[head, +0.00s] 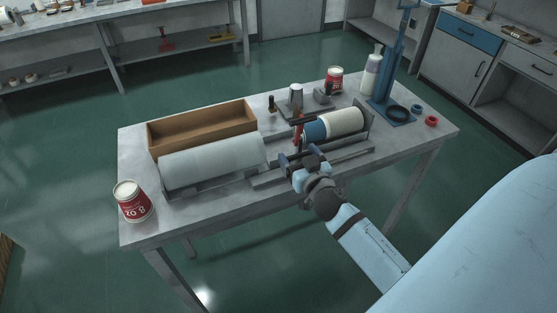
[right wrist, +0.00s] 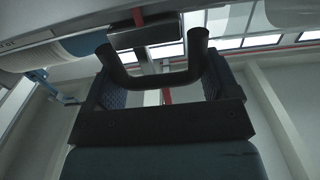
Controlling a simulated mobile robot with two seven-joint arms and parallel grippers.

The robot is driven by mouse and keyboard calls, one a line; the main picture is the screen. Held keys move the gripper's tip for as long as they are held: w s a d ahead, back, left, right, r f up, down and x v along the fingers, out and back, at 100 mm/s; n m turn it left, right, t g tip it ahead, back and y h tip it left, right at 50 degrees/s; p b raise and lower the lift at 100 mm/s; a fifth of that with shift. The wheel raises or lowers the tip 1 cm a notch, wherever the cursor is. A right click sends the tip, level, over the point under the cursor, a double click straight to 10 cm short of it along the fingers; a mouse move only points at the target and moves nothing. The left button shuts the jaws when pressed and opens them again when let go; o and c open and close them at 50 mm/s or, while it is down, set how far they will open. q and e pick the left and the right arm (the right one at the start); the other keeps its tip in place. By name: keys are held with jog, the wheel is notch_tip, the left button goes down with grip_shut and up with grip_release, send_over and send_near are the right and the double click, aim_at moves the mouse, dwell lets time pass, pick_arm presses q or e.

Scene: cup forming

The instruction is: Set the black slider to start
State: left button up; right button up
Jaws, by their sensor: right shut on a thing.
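My right gripper (head: 297,158) reaches in from the lower right to the front of the cup-forming machine on the table. In the right wrist view, a black U-shaped handle (right wrist: 150,82), which I take to be the black slider, lies between the textured finger pads of the gripper (right wrist: 163,93). The gripper is shut on it. In the head view the gripper mostly hides the handle, so its place along the rail (head: 345,157) is hard to tell. My left gripper is not in view.
A blue-and-white roller (head: 338,125) lies behind the gripper, and a large pale roll (head: 212,162) to its left. A wooden tray (head: 203,124), red-and-white cans (head: 133,201), a white bottle (head: 372,73) and a blue stand (head: 391,75) share the table (head: 200,221).

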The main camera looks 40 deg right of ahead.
jog(key=s+d+p, duration=0.1)
jog(key=d, duration=0.5)
jog(key=s+d+p, duration=0.1)
jog(key=s+d, duration=0.1)
jog(key=d, duration=0.5)
jog(key=s+d+p, duration=0.1)
jog(key=d, duration=0.6)
jog(key=shift+s+d+r, duration=0.1)
jog(key=shift+s+d, duration=0.05)
jog(key=shift+s, duration=0.25)
jog(key=shift+s+d, duration=0.15)
jog(key=shift+d, duration=0.55)
jog(key=o, duration=1)
jog(key=shift+c, duration=0.2)
jog(key=shift+s, duration=0.1)
